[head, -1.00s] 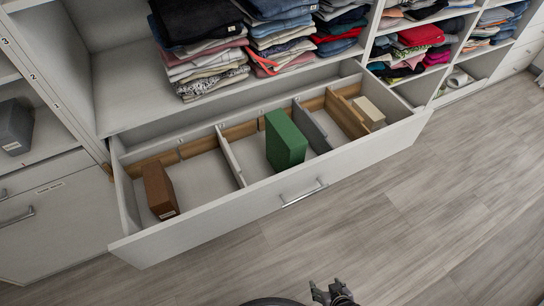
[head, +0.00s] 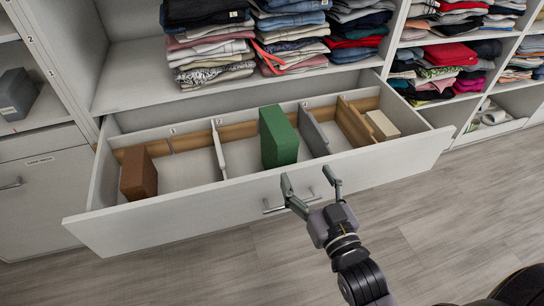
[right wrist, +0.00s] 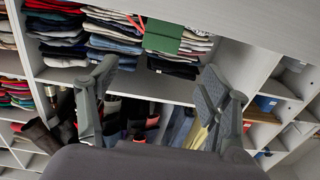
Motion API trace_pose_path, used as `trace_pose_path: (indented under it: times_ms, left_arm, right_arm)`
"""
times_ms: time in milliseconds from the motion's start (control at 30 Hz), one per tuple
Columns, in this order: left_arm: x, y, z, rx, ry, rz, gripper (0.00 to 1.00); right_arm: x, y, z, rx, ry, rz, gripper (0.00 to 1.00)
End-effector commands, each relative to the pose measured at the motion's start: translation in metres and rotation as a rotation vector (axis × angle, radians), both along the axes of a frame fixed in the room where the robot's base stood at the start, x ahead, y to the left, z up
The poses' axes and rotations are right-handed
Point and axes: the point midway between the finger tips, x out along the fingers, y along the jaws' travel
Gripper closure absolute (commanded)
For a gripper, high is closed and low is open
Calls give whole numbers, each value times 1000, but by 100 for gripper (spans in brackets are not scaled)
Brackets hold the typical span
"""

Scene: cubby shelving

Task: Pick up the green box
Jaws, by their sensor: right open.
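The green box (head: 278,137) stands upright in the middle compartment of the open drawer (head: 180,213), between a white divider and a grey one. It also shows in the right wrist view (right wrist: 162,37), near the top and beyond the fingers. My right gripper (head: 309,182) is open and empty in front of the drawer front, close to its handle. It is apart from the green box, to the lower right of it in the head view. Its two spread fingers show in the right wrist view (right wrist: 158,90). My left gripper is not in view.
A brown box (head: 139,174) is in the drawer's left compartment and a beige box (head: 382,124) in the right one. Dividers (head: 313,131) stand between the compartments. Folded clothes (head: 208,45) are stacked on the shelf above. The floor (head: 440,205) at right is clear.

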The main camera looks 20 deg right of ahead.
Motion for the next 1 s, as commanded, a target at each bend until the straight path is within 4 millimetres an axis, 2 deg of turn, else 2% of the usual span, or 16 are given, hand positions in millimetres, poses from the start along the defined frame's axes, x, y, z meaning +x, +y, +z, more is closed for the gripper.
trace_pose_path:
  times_ms: [600,933,1000]
  left_arm:
    - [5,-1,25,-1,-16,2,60]
    - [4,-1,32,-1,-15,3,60]
    - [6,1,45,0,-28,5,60]
  right_arm:
    - [103,7,0,-1,-1,1,28]
    - [127,9,-1,-1,0,1,28]
    - [137,10,-2,-1,-1,1,28]
